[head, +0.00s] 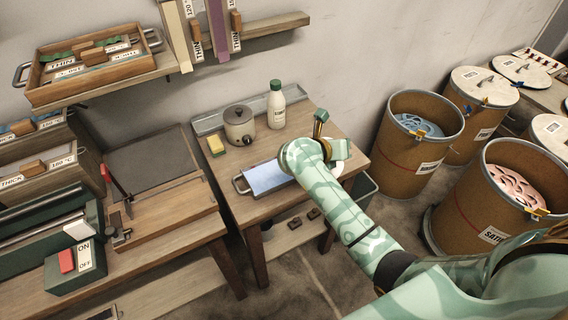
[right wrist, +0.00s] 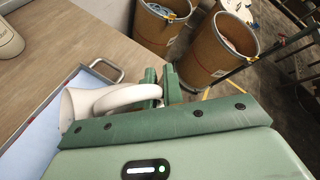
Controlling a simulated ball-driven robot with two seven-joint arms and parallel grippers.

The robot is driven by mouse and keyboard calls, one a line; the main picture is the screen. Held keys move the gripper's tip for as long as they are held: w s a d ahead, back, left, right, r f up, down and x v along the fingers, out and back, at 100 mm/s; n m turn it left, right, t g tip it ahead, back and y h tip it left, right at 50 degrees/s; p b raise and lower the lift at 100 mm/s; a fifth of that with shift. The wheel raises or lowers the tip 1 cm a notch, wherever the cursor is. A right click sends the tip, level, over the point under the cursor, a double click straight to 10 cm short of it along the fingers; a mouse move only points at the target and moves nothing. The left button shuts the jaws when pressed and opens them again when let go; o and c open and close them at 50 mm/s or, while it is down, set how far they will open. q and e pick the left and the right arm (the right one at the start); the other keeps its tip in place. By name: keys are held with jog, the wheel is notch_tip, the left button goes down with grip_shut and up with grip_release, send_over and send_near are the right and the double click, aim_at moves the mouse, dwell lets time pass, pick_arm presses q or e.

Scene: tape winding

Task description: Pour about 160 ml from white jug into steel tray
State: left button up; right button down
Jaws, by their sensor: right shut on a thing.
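The white jug (right wrist: 80,108) shows in the right wrist view, with its mouth towards the left, above or beside the tray. My right gripper (right wrist: 161,84) is shut on its looped handle. I cannot tell how far the jug is tilted, and no stream is visible. In the head view my right arm hides most of the jug. The steel tray (head: 240,184) lies on the small wooden table with a flat pale blue surface inside. Its rim and wire handle (right wrist: 106,68) also show in the right wrist view. My left gripper is not in view.
Brown drums (head: 402,150) stand on the right. A wooden workbench (head: 165,215) is on the left.

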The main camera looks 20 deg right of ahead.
jog(key=shift+s+d+f+m+t+y+b, duration=0.3)
jog(key=shift+d+m+y+b, duration=0.1)
jog(key=shift+m+y, duration=0.15)
jog(key=shift+s+y, duration=0.1)
jog(key=shift+y, duration=0.15)
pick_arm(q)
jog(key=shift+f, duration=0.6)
pick_arm(e)
jog(key=shift+r, duration=0.1)
jog(key=shift+d, duration=0.1)
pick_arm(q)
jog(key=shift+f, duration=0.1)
pick_arm(e)
jog(key=shift+m, duration=0.25)
